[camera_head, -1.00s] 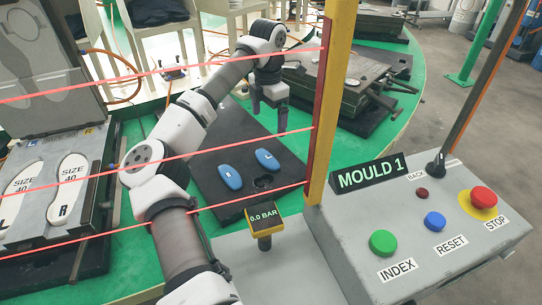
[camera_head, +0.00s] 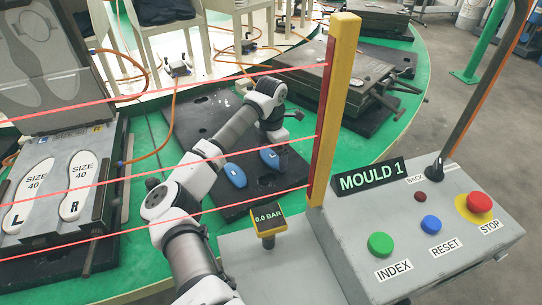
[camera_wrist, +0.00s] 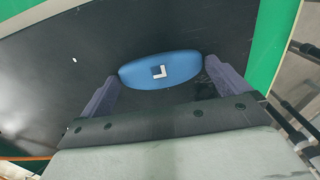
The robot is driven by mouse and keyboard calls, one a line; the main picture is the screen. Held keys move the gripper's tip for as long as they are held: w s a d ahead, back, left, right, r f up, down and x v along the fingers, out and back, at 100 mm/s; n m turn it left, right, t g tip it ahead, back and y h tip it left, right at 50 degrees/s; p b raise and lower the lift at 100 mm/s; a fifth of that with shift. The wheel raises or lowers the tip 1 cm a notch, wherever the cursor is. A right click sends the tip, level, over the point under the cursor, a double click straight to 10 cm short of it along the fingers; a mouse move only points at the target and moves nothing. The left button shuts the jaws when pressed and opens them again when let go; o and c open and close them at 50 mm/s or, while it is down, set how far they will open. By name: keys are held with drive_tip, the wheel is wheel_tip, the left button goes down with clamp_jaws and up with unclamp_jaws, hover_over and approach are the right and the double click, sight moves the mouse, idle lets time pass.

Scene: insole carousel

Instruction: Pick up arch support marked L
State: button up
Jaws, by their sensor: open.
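The blue oval arch support marked L (camera_wrist: 140,74) lies on a black board in the wrist view, its white-and-dark L label facing up. My gripper (camera_wrist: 161,75) is open, with one finger beyond each end of this support. Its fingertips look close to the two ends; I cannot tell whether they touch. In the head view the L support (camera_head: 268,160) shows just below my gripper (camera_head: 275,149), which partly hides it. A second blue arch support (camera_head: 235,174) lies to its left on the same board.
The black board (camera_head: 207,117) lies on a green round table (camera_head: 135,250). Red light beams cross in front, beside a yellow post (camera_head: 335,110). A mould (camera_head: 60,190) with size 40 insoles stands at left. A control box (camera_head: 430,260) with buttons stands at right.

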drive_tip(key=c, duration=0.6)
